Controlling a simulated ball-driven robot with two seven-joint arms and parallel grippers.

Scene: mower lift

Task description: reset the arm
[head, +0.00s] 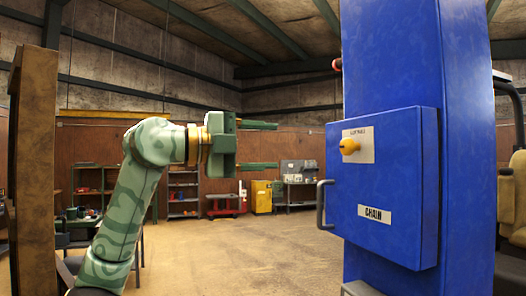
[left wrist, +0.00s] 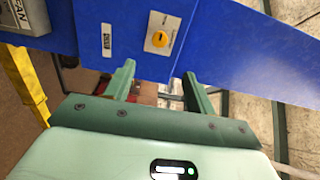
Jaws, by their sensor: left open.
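My left arm, green camouflage, rises from the lower left in the head view. Its gripper (head: 260,145) is open and empty, with two parallel fingers pointing right toward a blue lift column (head: 390,60). A gap separates the fingertips from the blue box (head: 390,190) on the column. The left gripper also shows in the left wrist view (left wrist: 158,80), fingers apart with nothing between them. The box has a yellow knob (head: 349,146) on a pale label plate, a "CHAIN" label (head: 375,214) and a grey handle (head: 322,203). My right gripper is not in view.
A brown upright post (head: 33,170) stands close at the left. Part of a vehicle with a tan seat (head: 512,195) is behind the column at right. Shelves (head: 183,190), a yellow cabinet (head: 261,196) and a bench stand at the far wall. The middle floor is clear.

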